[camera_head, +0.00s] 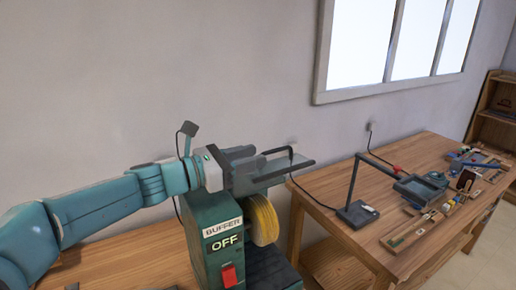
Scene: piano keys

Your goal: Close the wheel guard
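The green buffer machine (219,240) stands on the wooden bench, with a BUFFER label, an OFF display and a red switch on its front. Its yellow wheel (264,219) is on the right side. A flat grey guard (296,169) with a black handle (279,152) lies above the wheel. The wheel's front and lower part show below it. My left gripper (248,161) is over the top of the machine, right beside the guard and handle. Its dark fingers overlap the guard in view, so I cannot tell whether they touch or grip it. My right gripper is not in view.
A second wooden table (440,160) to the right carries a grey lamp-like stand (357,213), a grey tray (419,190) and several small tools. A wall and window are behind. A dark box-like part (268,268) sits below the wheel. Bare bench (125,262) shows left of the machine.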

